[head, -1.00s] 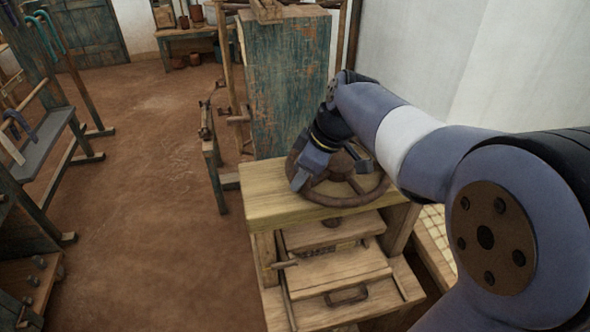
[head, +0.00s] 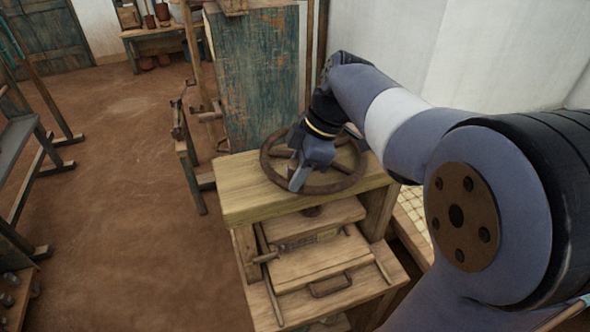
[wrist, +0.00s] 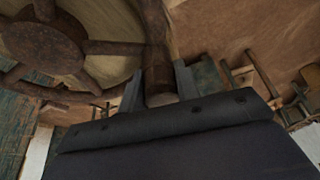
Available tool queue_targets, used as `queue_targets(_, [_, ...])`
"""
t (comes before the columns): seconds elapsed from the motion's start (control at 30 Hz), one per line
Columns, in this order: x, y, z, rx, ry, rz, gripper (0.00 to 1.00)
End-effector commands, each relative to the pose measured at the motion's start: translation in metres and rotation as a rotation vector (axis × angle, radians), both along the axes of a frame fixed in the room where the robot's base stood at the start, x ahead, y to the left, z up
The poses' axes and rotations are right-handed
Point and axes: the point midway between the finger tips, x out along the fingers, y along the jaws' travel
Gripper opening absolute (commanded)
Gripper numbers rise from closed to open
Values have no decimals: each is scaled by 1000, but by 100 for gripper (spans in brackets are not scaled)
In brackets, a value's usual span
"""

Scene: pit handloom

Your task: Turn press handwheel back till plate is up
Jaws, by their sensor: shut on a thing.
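The rusty brown press handwheel (head: 352,181) lies flat above the wooden top beam of the press (head: 236,206). My gripper (head: 298,178) reaches down at the near left side of the wheel and is shut there. In the wrist view the handwheel (wrist: 50,48) fills the upper left, and a rusty upright handle (wrist: 156,66) on its rim stands between my gripper's fingers (wrist: 158,92). Below the beam, the press plate (head: 318,222) is a wooden slab. A lower board (head: 318,260) with a metal pull (head: 330,287) sits under it; the gap between is narrow.
A tall cabinet with worn green paint (head: 255,85) stands right behind the press. A white wall (head: 480,50) closes the right side. A wooden frame (head: 188,155) stands left of the press. The earth floor (head: 120,200) at left is open.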

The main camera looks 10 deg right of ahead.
Motion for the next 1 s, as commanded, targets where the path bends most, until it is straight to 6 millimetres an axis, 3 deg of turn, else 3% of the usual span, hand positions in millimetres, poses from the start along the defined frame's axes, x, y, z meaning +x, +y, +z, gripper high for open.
queue_targets(0.17, [0,-1,-1,-4,3,-1,0])
queue_targets(0.2, [0,-1,-1,-4,3,-1,33])
queue_targets(0.43, [0,0,-1,-2,2,-1,52])
queue_targets(0.77, [1,-3,6,-1,-3,-2,52])
queue_targets(1.0, [1,-19,45,-1,-5,-4,52])
